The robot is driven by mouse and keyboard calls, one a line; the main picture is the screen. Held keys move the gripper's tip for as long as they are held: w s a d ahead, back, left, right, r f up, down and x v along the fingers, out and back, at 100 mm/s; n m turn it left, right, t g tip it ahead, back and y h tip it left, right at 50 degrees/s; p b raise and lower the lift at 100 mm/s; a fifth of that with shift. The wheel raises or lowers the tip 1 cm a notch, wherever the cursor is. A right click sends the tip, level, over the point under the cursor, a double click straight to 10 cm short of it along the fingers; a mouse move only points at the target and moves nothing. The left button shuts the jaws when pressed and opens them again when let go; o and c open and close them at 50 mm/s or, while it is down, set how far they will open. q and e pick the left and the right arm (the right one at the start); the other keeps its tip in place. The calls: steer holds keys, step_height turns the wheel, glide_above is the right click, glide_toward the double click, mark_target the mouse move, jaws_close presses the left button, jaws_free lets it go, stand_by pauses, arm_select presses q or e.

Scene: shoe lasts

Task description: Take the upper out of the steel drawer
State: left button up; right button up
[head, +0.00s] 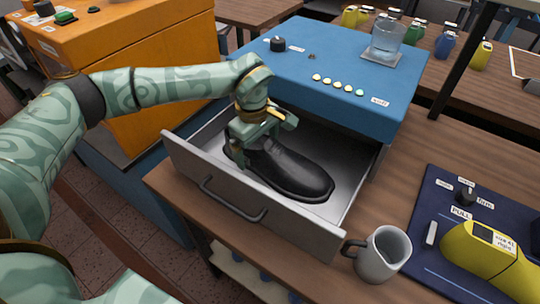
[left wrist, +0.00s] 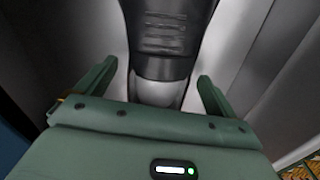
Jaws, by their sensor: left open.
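The steel drawer (head: 340,207) is pulled out from the blue cabinet (head: 345,75). The upper, a black leather shoe (head: 290,172), lies inside it on the drawer floor. My left gripper (head: 243,150) is down in the drawer at the left end of the upper. In the left wrist view, the upper (left wrist: 168,30) runs up from between the two fingers of my left gripper (left wrist: 160,85). The fingers are apart, one on each side, with gaps to the upper. A grey rounded part (left wrist: 158,93) shows at its near end. My right gripper is not in view.
A grey mug (head: 382,254) stands on the wooden table close to the drawer's right front corner. A blue mat (head: 432,190) with a yellow shoe last (head: 490,258) lies at the right. A glass of water (head: 386,38) stands on the blue cabinet.

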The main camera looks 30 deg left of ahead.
arm_select(q)
steer(key=shift+r, duration=0.15)
steer(key=c, duration=1.1)
